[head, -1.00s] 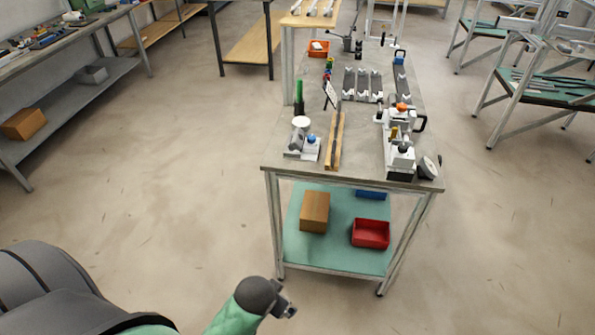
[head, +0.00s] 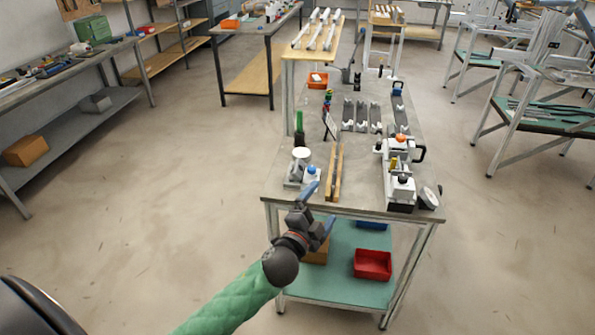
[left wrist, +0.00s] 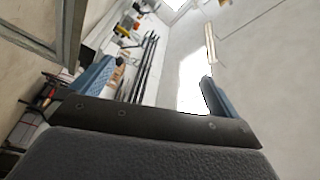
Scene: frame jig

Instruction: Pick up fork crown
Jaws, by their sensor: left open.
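I cannot tell for sure which small part is the fork crown; the parts on the workbench (head: 290,187) are too small to name with certainty. My left gripper (head: 319,207) is open and empty, with its blue fingers apart, in front of the bench's near left corner. It appears near the height of the bench top. In the left wrist view my open gripper (left wrist: 155,88) has nothing between its fingers. That view looks away over a wall with tools and tubes. My right gripper is not in view.
On the bench stand a white-topped fixture (head: 300,160), a wooden bar stand (head: 335,178), a white clamping device (head: 400,185) and a row of grey V-blocks (head: 361,116). A red bin (head: 372,264) sits on the lower shelf. Open floor lies left of the bench.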

